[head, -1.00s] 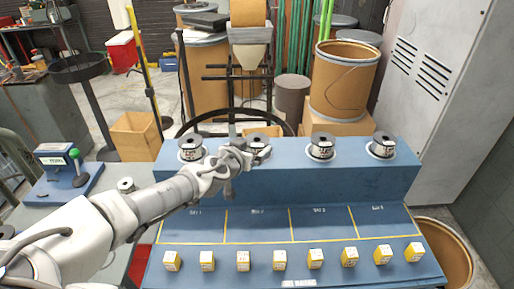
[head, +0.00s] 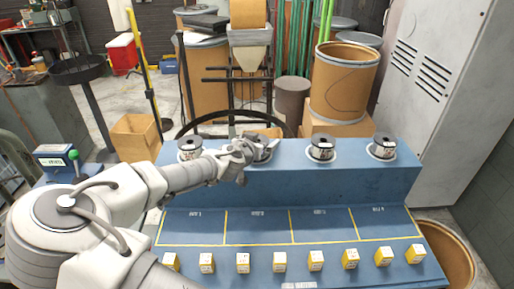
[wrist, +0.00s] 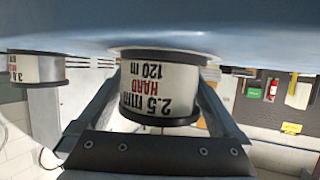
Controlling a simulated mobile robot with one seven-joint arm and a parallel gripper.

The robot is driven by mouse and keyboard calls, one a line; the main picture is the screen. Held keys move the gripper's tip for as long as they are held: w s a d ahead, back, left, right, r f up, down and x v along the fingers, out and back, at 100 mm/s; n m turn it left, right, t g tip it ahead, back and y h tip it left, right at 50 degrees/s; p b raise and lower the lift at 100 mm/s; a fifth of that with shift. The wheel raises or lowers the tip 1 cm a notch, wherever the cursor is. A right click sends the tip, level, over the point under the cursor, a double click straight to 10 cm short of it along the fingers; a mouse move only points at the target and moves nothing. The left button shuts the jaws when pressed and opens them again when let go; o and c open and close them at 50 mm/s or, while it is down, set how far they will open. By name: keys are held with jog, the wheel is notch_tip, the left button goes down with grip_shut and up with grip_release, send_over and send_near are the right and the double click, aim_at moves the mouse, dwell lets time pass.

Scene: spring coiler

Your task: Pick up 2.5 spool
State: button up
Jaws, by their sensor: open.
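The 2.5 spool (wrist: 160,92) has dark flanges and a white label reading "2.5 mm HARD 120 m", upside down in the wrist view. It sits on a pale round seat on the blue bench's raised ledge. In the head view the 2.5 spool (head: 263,146) is second from the left, partly hidden by my gripper. My gripper (head: 250,148) is open, with one finger on each side of the spool. In the wrist view my gripper (wrist: 160,84) straddles it; I cannot tell whether either finger touches it.
Neighbouring spools stand to the left (head: 190,148) and right (head: 321,147), with another farther right (head: 382,146). The blue bench (head: 340,185) has marked bays and a row of several yellow-and-white blocks (head: 279,262) in front. A grey cabinet (head: 440,90) stands at right.

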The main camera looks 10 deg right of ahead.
aim_at(261, 136)
grip_shut()
dwell(0.4)
jog(key=shift+r, duration=0.45)
notch_tip(261, 136, up, 4)
jog(key=shift+s+f+p, duration=0.1)
jog(key=shift+s+p, duration=0.05)
jog(key=shift+p, duration=0.2)
jog(key=s+r+p, duration=0.2)
jog(key=s+r, duration=0.4)
jog(key=s, duration=0.5)
jog(key=shift+s+d, duration=0.15)
jog(key=shift+d, duration=0.3)
